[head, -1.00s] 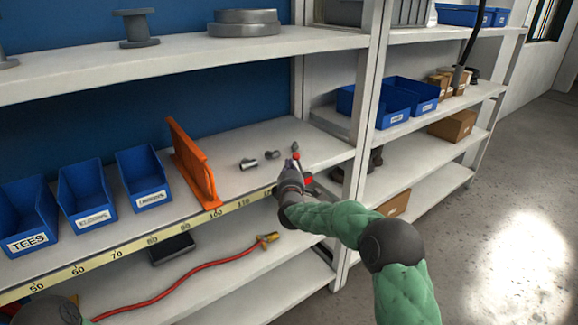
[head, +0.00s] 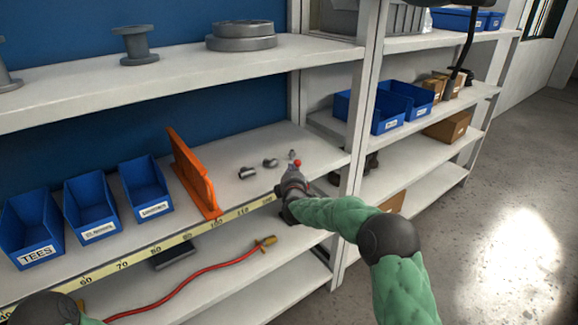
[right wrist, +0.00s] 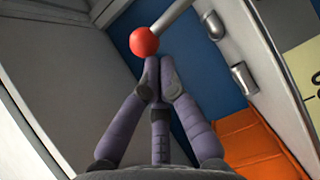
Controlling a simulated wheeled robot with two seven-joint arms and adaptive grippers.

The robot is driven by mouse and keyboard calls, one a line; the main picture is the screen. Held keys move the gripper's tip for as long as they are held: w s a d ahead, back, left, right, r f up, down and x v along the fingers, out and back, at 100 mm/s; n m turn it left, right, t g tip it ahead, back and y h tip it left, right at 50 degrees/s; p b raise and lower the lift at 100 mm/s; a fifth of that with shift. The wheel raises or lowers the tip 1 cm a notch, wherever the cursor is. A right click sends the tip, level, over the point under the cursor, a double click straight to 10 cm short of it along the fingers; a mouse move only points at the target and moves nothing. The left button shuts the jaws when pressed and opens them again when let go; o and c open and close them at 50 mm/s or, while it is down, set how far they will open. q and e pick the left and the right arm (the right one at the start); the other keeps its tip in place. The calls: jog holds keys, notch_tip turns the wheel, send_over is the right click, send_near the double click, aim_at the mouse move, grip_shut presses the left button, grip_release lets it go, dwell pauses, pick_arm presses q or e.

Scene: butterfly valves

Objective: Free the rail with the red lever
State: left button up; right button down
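A red ball knob (head: 298,162) on a grey lever stands on the middle shelf near its right end. In the right wrist view the red knob (right wrist: 144,41) and its grey rod (right wrist: 175,14) are just beyond my right fingertips. My right gripper (right wrist: 158,68) has its fingertips together with nothing visible between them. Whether it touches the knob I cannot tell. In the head view my right gripper (head: 291,174) is at the shelf's front edge and hides part of the lever. A yellow numbered rail (head: 133,260) runs along that edge. My left gripper is out of view.
An orange divider (head: 192,175) stands left of my right gripper. Small metal fittings (head: 248,172) lie between them. Blue bins (head: 145,187) stand farther left. A white upright (head: 357,130) is close on the right. A red hose (head: 190,280) lies on the shelf below.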

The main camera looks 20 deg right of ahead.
aim_at(299, 161)
jog(key=d+m+p, duration=0.1)
jog(key=p, duration=0.1)
jog(key=d+r+m+g+p, duration=0.1)
jog(key=p, duration=0.1)
jog(key=w+d+y+p, duration=0.1)
jog(key=p, duration=0.1)
jog(key=shift+d+r+m+g+p, duration=0.15)
jog(key=shift+r+m+g+p, duration=0.15)
jog(key=shift+m+p, duration=0.1)
pick_arm(q)
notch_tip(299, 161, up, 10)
jog(key=p, duration=0.2)
pick_arm(e)
jog(key=shift+w+d+f+m+g+y, duration=0.1)
jog(key=shift+w+d+m+g+y, duration=0.15)
jog(key=shift+d, duration=0.1)
jog(key=shift+w+d+m+g+y, duration=0.1)
jog(key=shift+d+m+g+y, duration=0.05)
jog(key=shift+d+m+y, duration=0.15)
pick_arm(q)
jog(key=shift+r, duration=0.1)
